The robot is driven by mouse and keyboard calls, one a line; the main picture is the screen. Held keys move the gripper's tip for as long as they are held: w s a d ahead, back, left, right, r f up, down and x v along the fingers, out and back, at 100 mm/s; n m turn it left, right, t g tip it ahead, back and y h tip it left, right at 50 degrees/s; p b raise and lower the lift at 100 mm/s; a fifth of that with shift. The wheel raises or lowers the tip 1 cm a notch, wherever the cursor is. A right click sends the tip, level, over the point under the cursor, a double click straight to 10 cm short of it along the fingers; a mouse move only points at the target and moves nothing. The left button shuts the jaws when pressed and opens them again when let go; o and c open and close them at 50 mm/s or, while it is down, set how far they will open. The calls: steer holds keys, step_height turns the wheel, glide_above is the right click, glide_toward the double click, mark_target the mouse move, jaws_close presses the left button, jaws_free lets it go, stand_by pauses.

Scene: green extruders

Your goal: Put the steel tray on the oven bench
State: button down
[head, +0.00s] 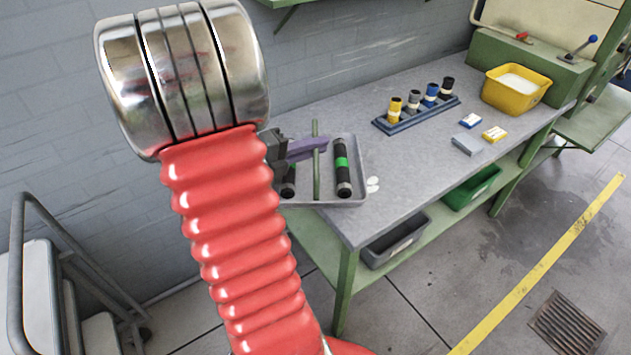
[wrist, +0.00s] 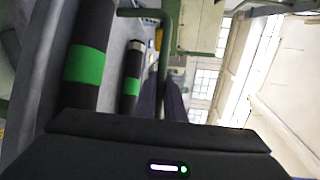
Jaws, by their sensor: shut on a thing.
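The steel tray (head: 357,204) is a shallow grey tray with a green bar handle (head: 316,182) across it. It carries two dark rollers with green bands, one at the right (head: 342,168) and one partly hidden by my arm. My gripper (head: 318,148) has purple fingers shut on the green handle, which also shows in the wrist view (wrist: 168,35). The tray appears over the near left end of the grey-topped oven bench (head: 385,215). I cannot tell whether it rests on the top or hangs just above it. My red arm hides the tray's left side.
A blue rack (head: 418,115) of several coloured cylinders, small boxes (head: 467,144) and a yellow tub (head: 516,90) stand farther along. Grey (head: 395,241) and green (head: 472,188) bins sit below. The middle of the bench top is clear.

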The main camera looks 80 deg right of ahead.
mark_target(309, 175)
steer(key=shift+f, duration=2.3)
steer(key=shift+f, duration=0.1)
steer(key=shift+f, duration=2)
steer(key=shift+f, duration=0.1)
steer(key=c, duration=1.8)
jaws_free()
steer(key=shift+c, duration=0.2)
steer(key=v, duration=1.2)
